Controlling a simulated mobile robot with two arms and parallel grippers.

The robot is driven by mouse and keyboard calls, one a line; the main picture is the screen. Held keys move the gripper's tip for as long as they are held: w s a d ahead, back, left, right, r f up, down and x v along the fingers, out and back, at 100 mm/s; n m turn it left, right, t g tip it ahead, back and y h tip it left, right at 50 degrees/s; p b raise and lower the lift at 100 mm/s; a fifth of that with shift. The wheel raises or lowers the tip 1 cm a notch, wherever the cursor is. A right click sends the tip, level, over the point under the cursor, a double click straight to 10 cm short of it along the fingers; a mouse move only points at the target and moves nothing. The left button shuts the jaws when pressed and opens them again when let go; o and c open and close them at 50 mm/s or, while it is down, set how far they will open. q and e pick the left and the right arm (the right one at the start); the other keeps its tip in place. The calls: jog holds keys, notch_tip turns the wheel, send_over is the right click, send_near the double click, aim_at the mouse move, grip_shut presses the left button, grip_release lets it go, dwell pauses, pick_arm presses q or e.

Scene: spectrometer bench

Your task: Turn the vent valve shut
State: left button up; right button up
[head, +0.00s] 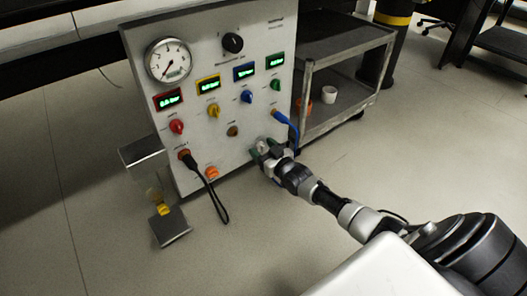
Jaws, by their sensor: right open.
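A white upright panel (222,122) carries a round gauge, small green-lit displays and several coloured knobs; its labels are too small to read. I cannot tell for sure which part is the vent valve. My right gripper (262,150) is open at the lower right of the panel face. A small pale round part (262,144) shows between its fingers, and I cannot tell whether they touch it. The fingers hide part of it. My left gripper is not in view.
A blue cable (291,130) hangs just above my right gripper, and a black cable (211,190) loops at the panel's lower left. A metal stand (171,226) is left of the panel. A grey cart (345,85) stands at right.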

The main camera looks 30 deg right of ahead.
jog(key=c, duration=0.9)
